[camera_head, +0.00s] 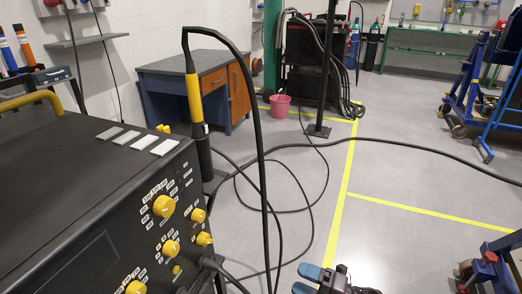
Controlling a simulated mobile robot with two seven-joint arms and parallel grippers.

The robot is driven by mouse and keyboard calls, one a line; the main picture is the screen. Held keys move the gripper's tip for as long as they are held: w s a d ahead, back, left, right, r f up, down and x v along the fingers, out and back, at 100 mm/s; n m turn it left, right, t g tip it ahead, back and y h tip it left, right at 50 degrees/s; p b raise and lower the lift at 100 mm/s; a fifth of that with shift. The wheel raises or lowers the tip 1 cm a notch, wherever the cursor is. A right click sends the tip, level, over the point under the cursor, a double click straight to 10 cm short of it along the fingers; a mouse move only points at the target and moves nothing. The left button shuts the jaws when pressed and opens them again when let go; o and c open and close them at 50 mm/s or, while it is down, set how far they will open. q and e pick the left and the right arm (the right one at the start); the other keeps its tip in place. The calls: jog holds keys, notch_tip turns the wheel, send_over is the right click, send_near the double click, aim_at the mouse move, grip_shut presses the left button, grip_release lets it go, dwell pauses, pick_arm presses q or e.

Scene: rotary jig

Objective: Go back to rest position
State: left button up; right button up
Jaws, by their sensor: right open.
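My right gripper (307,280) shows at the bottom edge, right of the middle, with two blue fingertips and a dark body. Its fingers are apart and nothing shows between them. It is over the grey floor, to the right of the black machine. The rest of the right arm is cut off by the frame edge. My left gripper is not in view.
A black machine (70,190) with yellow knobs fills the left. A yellow-handled torch (195,100) stands at its corner, its black cable (262,160) looping down. Cables cross the floor. A blue-and-red frame part (490,262) is at lower right. Floor (420,245) between is clear.

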pick_arm(q)
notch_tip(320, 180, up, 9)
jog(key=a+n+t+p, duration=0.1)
jog(key=p, duration=1.1)
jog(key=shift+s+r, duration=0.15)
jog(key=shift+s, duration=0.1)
pick_arm(e)
jog(key=s+d+r+m+t+h, duration=0.1)
jog(key=s+d+r+m+h, duration=0.1)
jog(key=s+d+m+h, duration=0.3)
jog(key=s+d+r+m+t+h, duration=0.1)
jog(key=s+d+r+m+h, duration=0.2)
jog(key=s+m, duration=1)
jog(key=s+d+r+m+t+h, duration=0.1)
jog(key=s+d+r+m+h, duration=0.1)
jog(key=s+d+m+h, duration=0.6)
jog(key=s+m, duration=0.2)
jog(key=s, duration=0.3)
jog(key=shift+s+d+r+h, duration=0.15)
jog(key=shift+d+r+h, duration=0.05)
jog(key=shift+h, duration=0.2)
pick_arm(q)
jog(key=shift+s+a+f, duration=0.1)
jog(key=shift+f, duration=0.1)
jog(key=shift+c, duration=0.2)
pick_arm(e)
jog(key=shift+s, duration=0.15)
jog(key=shift+c, duration=0.2)
